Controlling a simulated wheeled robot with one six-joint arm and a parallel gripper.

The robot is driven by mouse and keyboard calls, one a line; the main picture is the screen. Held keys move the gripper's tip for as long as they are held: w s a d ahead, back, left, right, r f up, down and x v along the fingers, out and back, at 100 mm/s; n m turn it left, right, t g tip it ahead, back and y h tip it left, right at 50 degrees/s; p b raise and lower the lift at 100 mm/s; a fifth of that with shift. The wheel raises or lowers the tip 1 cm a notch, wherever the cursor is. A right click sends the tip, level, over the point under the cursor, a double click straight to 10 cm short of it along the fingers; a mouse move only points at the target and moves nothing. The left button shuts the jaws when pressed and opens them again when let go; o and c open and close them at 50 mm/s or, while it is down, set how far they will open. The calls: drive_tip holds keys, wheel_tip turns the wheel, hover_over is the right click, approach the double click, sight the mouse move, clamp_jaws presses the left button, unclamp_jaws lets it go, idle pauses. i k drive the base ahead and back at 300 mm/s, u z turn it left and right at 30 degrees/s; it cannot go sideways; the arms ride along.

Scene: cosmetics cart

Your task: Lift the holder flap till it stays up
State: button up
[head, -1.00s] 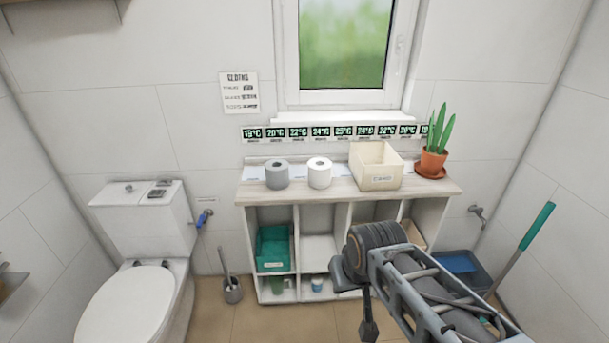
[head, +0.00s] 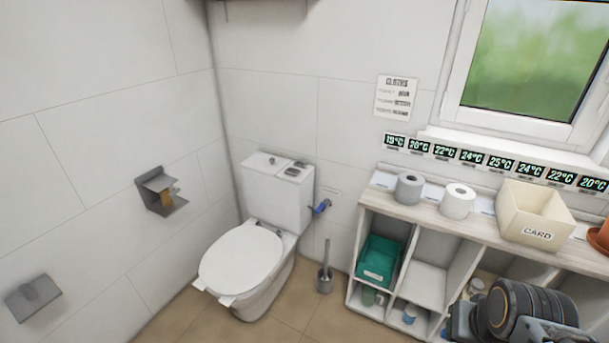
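Two grey metal holders are on the left wall. The farther holder (head: 160,191) has a plate standing out at its top and a brownish piece inside. The nearer holder (head: 34,298) is lower in the picture, at the left edge, with a grey plate over its front. I cannot tell from here how far either flap is raised. My gripper (head: 461,322) shows only in part at the bottom right, in front of the shelf and far from both holders. Its fingertips are hidden or cut off, so its opening cannot be seen.
A white toilet (head: 240,262) stands in the corner with a brush (head: 325,270) beside it. A shelf unit (head: 425,285) runs to the right, carrying two rolls and a cream box (head: 534,214). Tiled floor (head: 185,322) shows in front of the toilet.

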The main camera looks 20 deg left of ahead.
sight(157, 184)
drive_tip(key=u, duration=2.45)
drive_tip(key=i, duration=2.55)
drive_tip(key=z, duration=0.3)
